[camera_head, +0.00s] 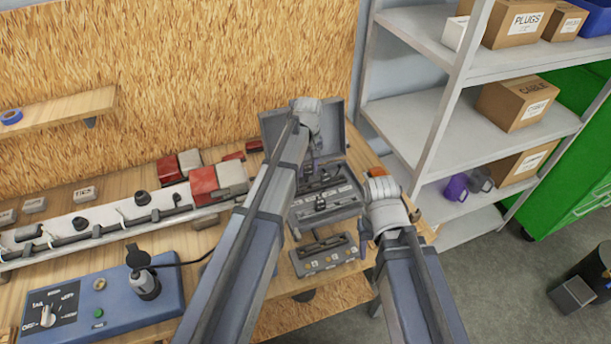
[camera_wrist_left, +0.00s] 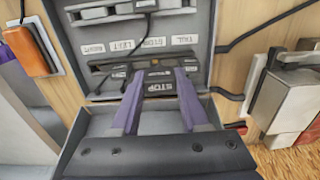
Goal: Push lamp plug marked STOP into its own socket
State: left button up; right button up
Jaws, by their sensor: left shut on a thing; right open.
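The dark plug marked STOP (camera_wrist_left: 158,88) sits between the purple fingers of my left gripper (camera_wrist_left: 160,92), which is shut on it. A row of labels (camera_wrist_left: 140,43) and dark fittings lies just beyond the plug in the grey case (camera_wrist_left: 203,18). I cannot tell which socket the plug faces or whether it touches one. In the head view my left gripper (camera_head: 311,170) reaches into the open case (camera_head: 341,131), and my arm hides part of it. My right gripper (camera_head: 380,178) is open, right of the case, beside an orange lamp (camera_head: 383,187).
A grey block with yellow marks (camera_head: 325,262) lies in front of the case. Red and white lamps (camera_head: 215,183) and a pale bar with cables (camera_head: 95,225) lie left. A blue control box (camera_head: 110,305) stands front left. Shelves (camera_head: 460,150) stand right.

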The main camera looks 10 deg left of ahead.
aim_at(309, 176)
pick_arm(q)
jog(key=shift+w+f, duration=0.2)
jog(key=shift+w, duration=0.9)
jog(key=shift+f, duration=0.15)
jog(key=shift+f+b, duration=1.7)
jog(key=shift+b, duration=0.2)
jog(key=shift+f, duration=0.1)
jog(key=shift+f+b, duration=0.35)
jog(key=shift+b, duration=0.15)
jog(key=shift+f, duration=0.1)
jog(key=shift+f+b, duration=0.45)
jog(key=shift+b, duration=0.1)
jog(key=shift+f, duration=0.15)
